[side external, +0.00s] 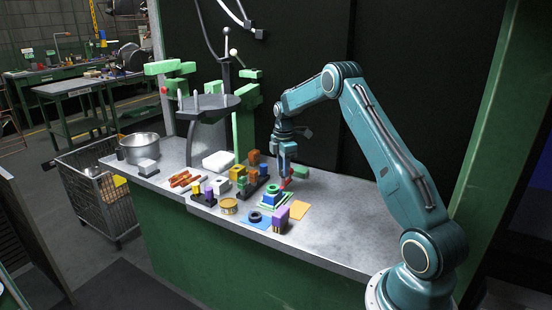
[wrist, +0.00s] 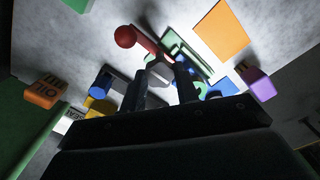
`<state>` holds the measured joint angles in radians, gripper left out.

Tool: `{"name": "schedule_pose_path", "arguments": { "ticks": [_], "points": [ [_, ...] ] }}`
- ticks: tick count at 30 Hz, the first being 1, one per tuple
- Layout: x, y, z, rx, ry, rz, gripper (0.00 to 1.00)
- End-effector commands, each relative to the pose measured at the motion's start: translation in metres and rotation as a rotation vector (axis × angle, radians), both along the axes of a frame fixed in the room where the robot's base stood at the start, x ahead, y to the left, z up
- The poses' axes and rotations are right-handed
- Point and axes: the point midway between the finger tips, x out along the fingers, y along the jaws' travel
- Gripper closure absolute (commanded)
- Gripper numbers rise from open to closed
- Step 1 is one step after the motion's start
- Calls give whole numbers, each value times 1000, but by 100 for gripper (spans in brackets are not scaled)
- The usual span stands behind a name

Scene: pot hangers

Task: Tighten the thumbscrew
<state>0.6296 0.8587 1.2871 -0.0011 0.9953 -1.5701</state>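My gripper (side external: 287,174) points down over the right part of the bench in the side view. In the wrist view its two dark fingers (wrist: 159,72) stand apart. A grey piece (wrist: 160,68) shows between their tips; I cannot tell whether they touch it. A red bar (wrist: 144,43) with a red ball (wrist: 125,36) at its end runs up from there. In the side view a red part (side external: 286,183) shows just under my gripper, beside a blue piece (side external: 272,196) on a green base. I cannot make out for sure which part is the thumbscrew.
An orange sheet (side external: 299,210) and a purple block (side external: 281,219) lie near the front edge. Several coloured blocks, a gold tin (side external: 228,206) and red bars (side external: 185,179) lie to the left. A green fixture with a dark round plate (side external: 209,105) stands behind. The bench's right part is clear.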

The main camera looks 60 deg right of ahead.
Motion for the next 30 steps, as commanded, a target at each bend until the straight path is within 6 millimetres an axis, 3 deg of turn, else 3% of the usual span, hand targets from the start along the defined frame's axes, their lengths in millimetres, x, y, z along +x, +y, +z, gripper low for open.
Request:
{"name": "schedule_pose_path", "arguments": {
  "ticks": [3, 16, 30],
  "points": [
    [0, 0, 0, 1, 1, 0, 92],
    [0, 0, 0, 1, 2, -64, 92],
    [0, 0, 0, 0, 1, -404, 92]
  ]
}}
